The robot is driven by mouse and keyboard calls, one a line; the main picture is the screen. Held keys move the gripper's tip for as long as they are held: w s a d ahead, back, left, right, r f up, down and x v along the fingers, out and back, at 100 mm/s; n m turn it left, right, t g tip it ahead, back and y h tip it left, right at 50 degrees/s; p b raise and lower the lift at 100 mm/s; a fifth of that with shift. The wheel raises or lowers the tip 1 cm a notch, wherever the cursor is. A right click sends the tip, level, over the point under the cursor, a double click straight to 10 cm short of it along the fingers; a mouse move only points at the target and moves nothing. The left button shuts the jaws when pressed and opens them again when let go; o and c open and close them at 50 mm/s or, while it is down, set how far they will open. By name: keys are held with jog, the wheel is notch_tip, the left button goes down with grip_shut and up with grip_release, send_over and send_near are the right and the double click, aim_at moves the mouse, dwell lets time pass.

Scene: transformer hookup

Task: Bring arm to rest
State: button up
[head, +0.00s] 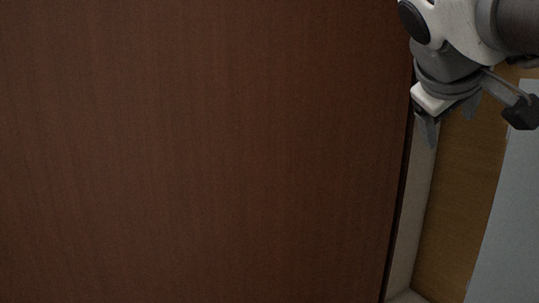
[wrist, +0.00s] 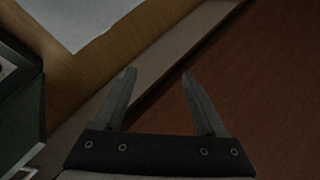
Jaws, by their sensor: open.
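My gripper (head: 449,122) hangs at the upper right in the head view, beside the right edge of a large dark brown wooden panel (head: 200,150). In the wrist view my gripper (wrist: 158,74) shows two grey fingers spread apart with nothing between them. The brown wooden surface (wrist: 270,90) also shows there, to the right of the fingers. My arm comes in from the upper right corner of the head view.
A pale strip (head: 420,200) runs along the panel's right edge, with a tan wooden surface (head: 460,190) and a light grey-blue sheet (head: 515,220) beyond it. A dark box-like object (wrist: 20,110) stands at the left in the wrist view.

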jog(key=s+a+f+g+y, duration=0.1)
jog(key=s+a+f, duration=0.3)
jog(key=f, duration=0.6)
jog(key=s+a+f+m+g+y, duration=0.1)
jog(key=s+a+f+y, duration=0.3)
jog(key=f, duration=0.5)
jog(key=s+a+f+m+g+y, duration=0.1)
jog(key=s+a+f, duration=0.3)
jog(key=f, duration=0.6)
jog(key=shift+s+f+y, duration=0.2)
jog(key=shift+f+y, duration=0.1)
jog(key=shift+y, duration=0.4)
jog(key=c, duration=0.4)
jog(key=shift+o, duration=0.2)
jog(key=shift+d+m, duration=0.15)
jog(key=shift+m, duration=0.15)
jog(key=shift+d, duration=0.15)
